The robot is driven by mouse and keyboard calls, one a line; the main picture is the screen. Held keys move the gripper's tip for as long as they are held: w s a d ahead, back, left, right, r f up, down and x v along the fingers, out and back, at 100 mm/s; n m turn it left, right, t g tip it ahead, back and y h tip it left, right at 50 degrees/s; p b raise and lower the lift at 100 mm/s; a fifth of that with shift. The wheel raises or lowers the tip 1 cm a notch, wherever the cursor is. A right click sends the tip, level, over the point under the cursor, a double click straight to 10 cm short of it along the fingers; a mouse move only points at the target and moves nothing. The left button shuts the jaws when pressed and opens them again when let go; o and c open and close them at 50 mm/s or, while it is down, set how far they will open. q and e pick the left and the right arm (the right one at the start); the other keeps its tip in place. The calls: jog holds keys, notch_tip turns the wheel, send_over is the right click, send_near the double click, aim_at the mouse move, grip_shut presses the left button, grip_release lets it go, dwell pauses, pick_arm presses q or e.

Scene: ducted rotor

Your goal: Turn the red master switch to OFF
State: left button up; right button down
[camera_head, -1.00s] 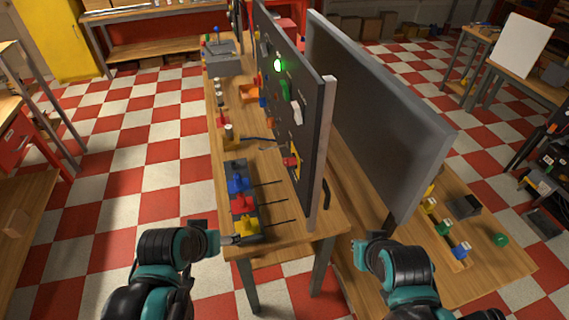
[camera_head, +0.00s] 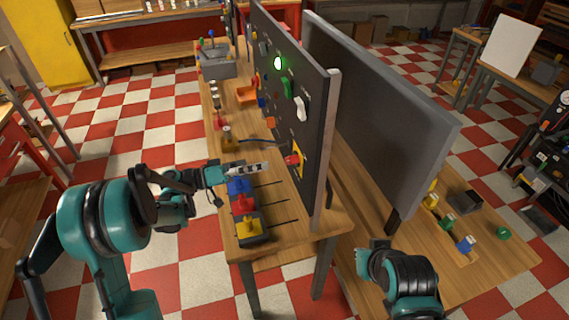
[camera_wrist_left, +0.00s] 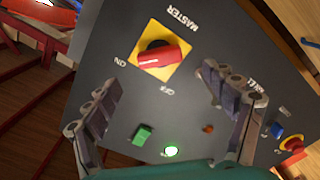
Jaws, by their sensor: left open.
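The red master switch (camera_head: 291,160) sits on a yellow plate (camera_head: 299,163) low on the near end of the dark upright panel (camera_head: 312,130). In the left wrist view, the red handle (camera_wrist_left: 160,57) lies across the plate, one end toward the word ON; OFF is printed below the plate. My left gripper (camera_head: 262,167) is to the left of the switch in the head view, apart from it. In the left wrist view its two fingers (camera_wrist_left: 162,78) are spread wide, with nothing between them. Of my right arm, only links show at the lower right.
Below my left gripper, blue, red and yellow slider knobs (camera_head: 243,203) stand on the bench (camera_head: 290,228). A second grey panel (camera_head: 380,110) stands behind.

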aim_at(287, 161)
pick_arm(q)
jog(key=b+x, duration=0.1)
jog(key=x, duration=0.6)
jog(key=shift+w+d+r+b, duration=0.1)
jog(key=shift+w+d+b, duration=0.1)
jog(key=shift+d+b, duration=0.15)
jog(key=shift+a, duration=0.1)
jog(key=c, duration=1.1)
